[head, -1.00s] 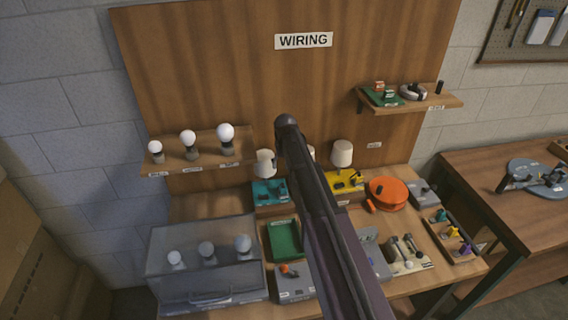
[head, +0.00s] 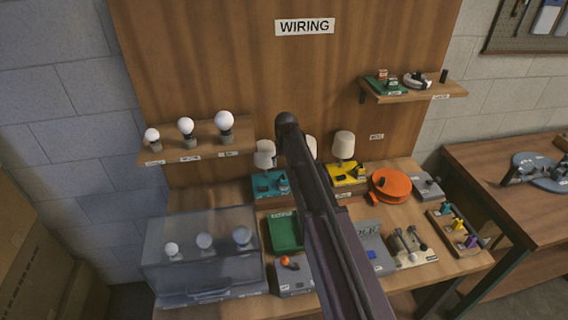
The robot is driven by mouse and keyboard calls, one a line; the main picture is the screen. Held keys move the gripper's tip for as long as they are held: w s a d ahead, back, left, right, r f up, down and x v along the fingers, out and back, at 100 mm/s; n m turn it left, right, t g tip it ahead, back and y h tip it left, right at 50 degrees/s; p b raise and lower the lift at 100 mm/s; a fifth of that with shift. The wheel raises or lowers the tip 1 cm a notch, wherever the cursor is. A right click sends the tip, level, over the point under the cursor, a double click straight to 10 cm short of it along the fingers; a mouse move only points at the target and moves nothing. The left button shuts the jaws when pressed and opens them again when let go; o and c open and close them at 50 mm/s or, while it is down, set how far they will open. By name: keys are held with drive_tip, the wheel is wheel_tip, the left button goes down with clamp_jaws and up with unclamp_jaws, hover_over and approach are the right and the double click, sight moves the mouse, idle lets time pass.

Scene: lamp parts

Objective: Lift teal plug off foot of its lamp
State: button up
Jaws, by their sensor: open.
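The teal lamp foot (head: 264,190) stands at the back of the bench, left of my arm, with a white lamp shade (head: 264,155) above it. Small dark and teal parts sit on this foot. One at its right side may be the teal plug (head: 283,185), but it is too small to tell for sure. My dark arm rises through the middle of the view and passes just right of the teal foot. My gripper does not show.
A yellow lamp foot (head: 347,178) and an orange reel (head: 391,186) stand right of my arm. A green tray (head: 284,233) lies in front of the teal foot. A clear case (head: 203,275) with bulbs stands front left. A bulb shelf (head: 205,147) juts out above left.

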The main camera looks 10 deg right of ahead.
sight(284, 178)
drive_tip(key=shift+w+f+b, duration=0.2)
drive_tip(key=shift+f+b, duration=1.3)
drive_tip(key=shift+f, duration=0.1)
drive_tip(key=shift+w+f+b, duration=0.15)
drive_tip(key=shift+f+b, duration=1.35)
drive_tip(key=shift+f, duration=0.1)
drive_tip(key=shift+w+f+b, duration=0.2)
drive_tip(key=shift+f+b, duration=1.3)
drive_tip(key=shift+f, duration=0.1)
clamp_jaws()
drive_tip(key=shift+r+p, duration=0.75)
drive_tip(key=shift+r+p, duration=2.45)
